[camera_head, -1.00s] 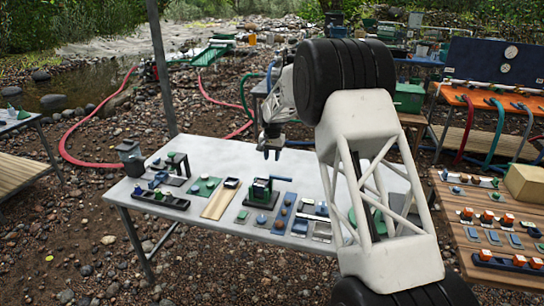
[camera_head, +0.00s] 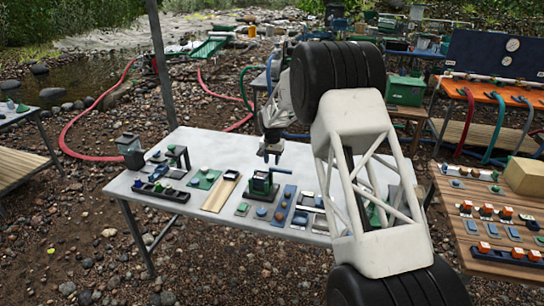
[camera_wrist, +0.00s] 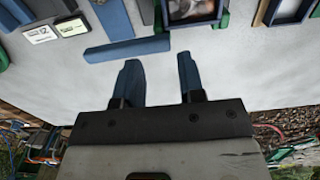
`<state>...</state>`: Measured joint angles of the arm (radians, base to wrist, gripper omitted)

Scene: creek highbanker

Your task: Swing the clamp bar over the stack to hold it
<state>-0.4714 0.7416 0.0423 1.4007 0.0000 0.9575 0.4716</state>
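A green clamp fixture (camera_head: 261,186) on a dark base stands near the middle of the grey table's front side in the head view. It has an upright and a bar-like top, but the bar's swing position and any stack are too small to tell. My gripper (camera_head: 272,157) hangs just behind and above it, apart from it. In the wrist view my gripper (camera_wrist: 160,82) is open, with two blue fingers apart and nothing between them. A blue bar (camera_wrist: 127,49) shows beyond the fingertips over the pale tabletop; I cannot tell whether it belongs to the clamp.
The grey table (camera_head: 215,150) holds a wooden board (camera_head: 221,192), a dark tray (camera_head: 161,192), blue strips (camera_head: 284,207) and other small parts. Its rear part is mostly clear. A wooden table (camera_head: 470,215) with orange-topped parts stands at right. A post (camera_head: 162,75) rises behind the table.

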